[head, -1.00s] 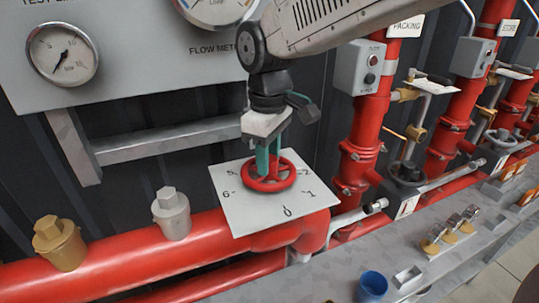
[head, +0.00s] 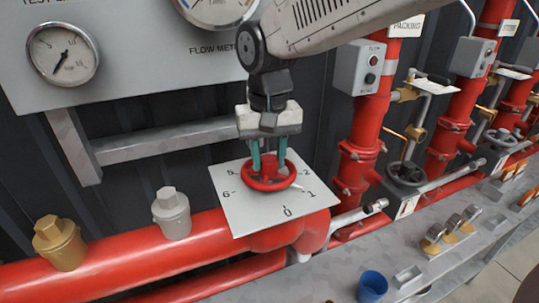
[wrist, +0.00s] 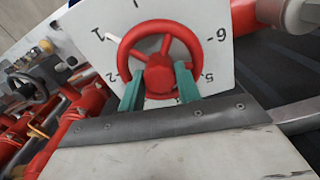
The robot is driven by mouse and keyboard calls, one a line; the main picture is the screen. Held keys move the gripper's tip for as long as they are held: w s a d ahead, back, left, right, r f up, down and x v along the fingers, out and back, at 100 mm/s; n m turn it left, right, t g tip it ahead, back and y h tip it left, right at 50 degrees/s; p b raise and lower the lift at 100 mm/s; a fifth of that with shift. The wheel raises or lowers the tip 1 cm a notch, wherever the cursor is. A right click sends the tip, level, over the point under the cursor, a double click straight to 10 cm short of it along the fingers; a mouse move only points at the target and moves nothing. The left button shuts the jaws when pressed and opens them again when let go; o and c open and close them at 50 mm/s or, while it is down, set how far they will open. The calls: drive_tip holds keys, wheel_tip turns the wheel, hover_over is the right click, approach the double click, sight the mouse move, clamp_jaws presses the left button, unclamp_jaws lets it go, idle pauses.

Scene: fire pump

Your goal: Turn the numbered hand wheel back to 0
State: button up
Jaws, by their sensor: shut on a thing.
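The red hand wheel (head: 268,184) sits on a square white plate (head: 240,215) with black numbers around it. In the head view 6, 0 and 1 read clearly. A small pale pointer (head: 298,187) sticks out from the wheel's rim towards the 1; in the wrist view it also lies close to the 1. My gripper (head: 269,168) comes from above, its two green fingers inside the wheel's rim, on either side of the hub, shut on the wheel. The wrist view shows the wheel (wrist: 160,27) and both fingers at its hub. The plate's far numbers are partly hidden.
A grey pipe bracket (head: 170,143) and gauge panel (head: 120,80) stand behind. A thick red pipe (head: 130,255) runs below the plate, with brass (head: 58,243) and grey (head: 171,214) caps at left. A blue cup (head: 372,285) stands on the grey ledge. Red risers rise at right.

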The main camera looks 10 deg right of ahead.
sight(268, 158)
drive_tip(key=m, duration=0.3)
drive_tip(key=shift+r, duration=0.1)
drive_tip(key=m, duration=0.2)
drive_tip(key=shift+m, duration=0.3)
drive_tip(key=o, duration=0.7)
drive_tip(key=shift+m, duration=0.6)
drive_tip(key=shift+c, duration=0.2)
drive_tip(key=o, duration=0.6)
drive_tip(key=shift+c, duration=0.2)
drive_tip(key=shift+r, duration=3.45)
